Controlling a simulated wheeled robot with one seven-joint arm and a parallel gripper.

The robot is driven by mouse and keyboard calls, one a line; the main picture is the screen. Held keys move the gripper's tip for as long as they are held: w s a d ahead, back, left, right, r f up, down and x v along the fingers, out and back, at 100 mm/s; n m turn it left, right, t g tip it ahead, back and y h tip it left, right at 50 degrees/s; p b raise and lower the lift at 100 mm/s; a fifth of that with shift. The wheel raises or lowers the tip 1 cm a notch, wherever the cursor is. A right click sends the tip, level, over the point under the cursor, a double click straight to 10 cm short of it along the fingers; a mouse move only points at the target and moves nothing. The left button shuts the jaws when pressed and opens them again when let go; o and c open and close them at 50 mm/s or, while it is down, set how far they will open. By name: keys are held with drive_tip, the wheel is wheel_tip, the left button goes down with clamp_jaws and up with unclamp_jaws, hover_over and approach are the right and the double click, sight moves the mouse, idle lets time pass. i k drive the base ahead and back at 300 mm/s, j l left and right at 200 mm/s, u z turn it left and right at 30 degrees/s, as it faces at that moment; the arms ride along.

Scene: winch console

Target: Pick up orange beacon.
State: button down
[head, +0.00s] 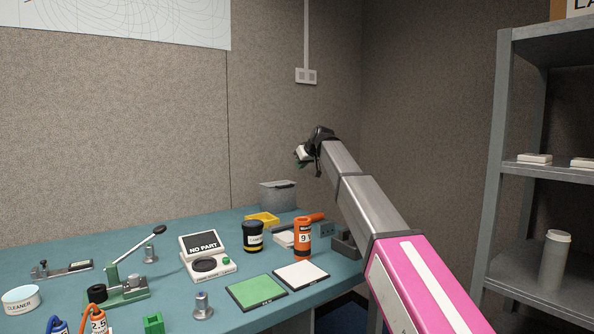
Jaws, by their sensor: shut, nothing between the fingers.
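An orange upright cylinder with a white label (302,238), which looks like the orange beacon, stands on the blue-green bench (190,236) near its right end. It stands behind the white square pad. My gripper (302,158) is raised in the air, above the bench's back right part, higher in the picture than the cylinder and apart from it. It is shut with nothing held. Its fingers are small in view and partly hidden by my wrist.
A dark canister (253,237) stands left of the cylinder. A yellow tray (262,220) and grey bin (278,196) are behind. A white pad (301,275) and green pad (257,291) lie in front. A lever press (124,290) stands left; a metal shelf (545,175) is right.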

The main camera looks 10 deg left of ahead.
sight(303, 225)
drive_tip(key=k+l, duration=0.25)
drive_tip(key=l, duration=0.15)
drive_tip(key=k+l, duration=0.25)
drive_tip(key=l, duration=0.2)
drive_tip(key=k+l, duration=0.2)
drive_tip(key=l, duration=0.2)
drive_tip(key=k+l, duration=0.25)
drive_tip(key=l, duration=0.2)
